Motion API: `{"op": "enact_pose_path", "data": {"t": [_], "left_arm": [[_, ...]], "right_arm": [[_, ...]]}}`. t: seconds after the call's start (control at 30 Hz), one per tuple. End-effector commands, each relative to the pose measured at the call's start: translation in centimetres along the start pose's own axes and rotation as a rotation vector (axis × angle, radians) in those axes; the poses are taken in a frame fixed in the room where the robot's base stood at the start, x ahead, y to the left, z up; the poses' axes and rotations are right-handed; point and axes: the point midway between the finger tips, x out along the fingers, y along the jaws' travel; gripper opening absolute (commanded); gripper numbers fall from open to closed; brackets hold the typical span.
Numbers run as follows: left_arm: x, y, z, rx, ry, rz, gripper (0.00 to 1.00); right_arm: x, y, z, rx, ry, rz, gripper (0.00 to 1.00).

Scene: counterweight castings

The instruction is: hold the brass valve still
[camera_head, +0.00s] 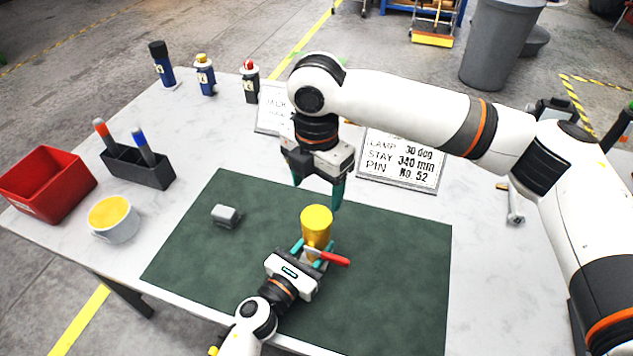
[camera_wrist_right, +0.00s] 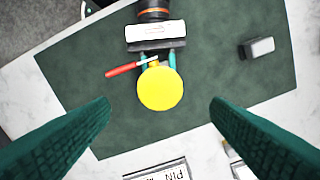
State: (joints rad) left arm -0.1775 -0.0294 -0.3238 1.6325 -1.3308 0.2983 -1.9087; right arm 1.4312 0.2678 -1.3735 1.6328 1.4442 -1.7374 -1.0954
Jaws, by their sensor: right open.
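The brass valve (camera_head: 317,225) stands upright on the dark green mat (camera_head: 400,260), its yellow round top up and a red handle (camera_head: 335,259) low at its side. In the right wrist view the valve's top (camera_wrist_right: 160,89) shows as a yellow disc. My left gripper (camera_head: 312,250) comes from the near side, its teal fingers closed around the valve's lower part, one on each side. My right gripper (camera_head: 317,190) is open and empty above and behind the valve, pointing down. Its fingers are apart from the valve.
A small grey block (camera_head: 225,215) lies on the mat at left. A red bin (camera_head: 47,185), a yellow-filled tub (camera_head: 113,218) and a marker holder (camera_head: 138,165) stand further left. Bottles (camera_head: 205,75) and sign plates (camera_head: 402,160) stand behind. The mat's right part is clear.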

Motion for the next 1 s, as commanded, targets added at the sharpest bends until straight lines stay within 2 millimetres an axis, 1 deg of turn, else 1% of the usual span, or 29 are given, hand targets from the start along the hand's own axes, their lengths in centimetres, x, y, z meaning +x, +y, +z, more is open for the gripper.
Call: {"op": "enact_pose_path", "data": {"t": [0.17, 0.4, 0.6, 0.73, 0.97, 1.0], "left_arm": [[0.0, 0.0, 0.1, 0.0, -0.002, 0.0, 0.0], [0.0, 0.0, 0.1, 0.0, -0.002, 0.0, 0.0], [0.0, 0.0, 0.1, 0.0, -0.002, 0.0, 0.0], [0.0, 0.0, 0.1, 0.0, -0.002, 0.0, 0.0], [0.0, 0.0, 0.1, 0.0, -0.002, 0.0, 0.0], [0.0, 0.0, 0.1, 0.0, -0.002, 0.0, 0.0]], "right_arm": [[1.6, 0.0, 0.0, 0.002, -0.002, 0.002, 0.72], [5.4, 0.1, 0.0, 0.001, -0.001, 0.003, 0.72], [7.5, 0.0, 0.0, 0.002, -0.001, 0.001, 0.72], [8.0, 0.0, 0.0, 0.002, 0.0, 0.001, 0.72], [8.0, 0.0, 0.0, 0.001, 0.0, 0.0, 0.72], [8.0, 0.0, 0.0, 0.002, 0.0, 0.0, 0.69]]}}
